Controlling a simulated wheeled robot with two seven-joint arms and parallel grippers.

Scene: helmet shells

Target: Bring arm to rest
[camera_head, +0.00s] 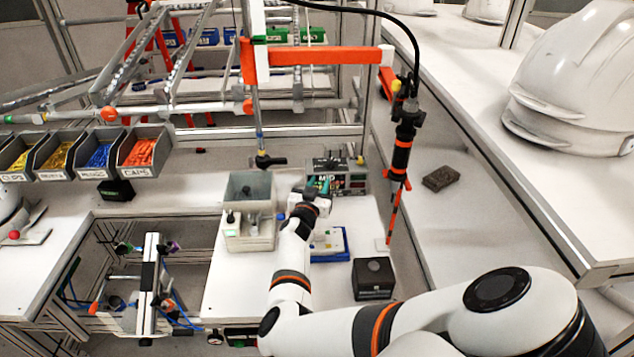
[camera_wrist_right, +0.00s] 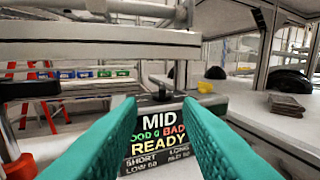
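My right arm reaches in from the lower right in the head view. Its gripper (camera_head: 321,186) has teal fingers and hovers over the white bench, just in front of a tester box (camera_head: 350,176). In the right wrist view the two teal fingers of the gripper (camera_wrist_right: 160,108) stand apart with nothing between them. Behind the gap is the tester's display (camera_wrist_right: 160,135), reading MID, GOOD, BAD and READY. My left gripper does not show in either view.
A grey bin (camera_head: 250,188) stands left of the gripper. A blue-rimmed tray (camera_head: 330,243) and a black box (camera_head: 374,278) lie nearer. A hanging screwdriver (camera_head: 401,150) is at right. White helmets (camera_head: 580,85) sit on the right bench. Labelled parts bins (camera_head: 97,155) line the left.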

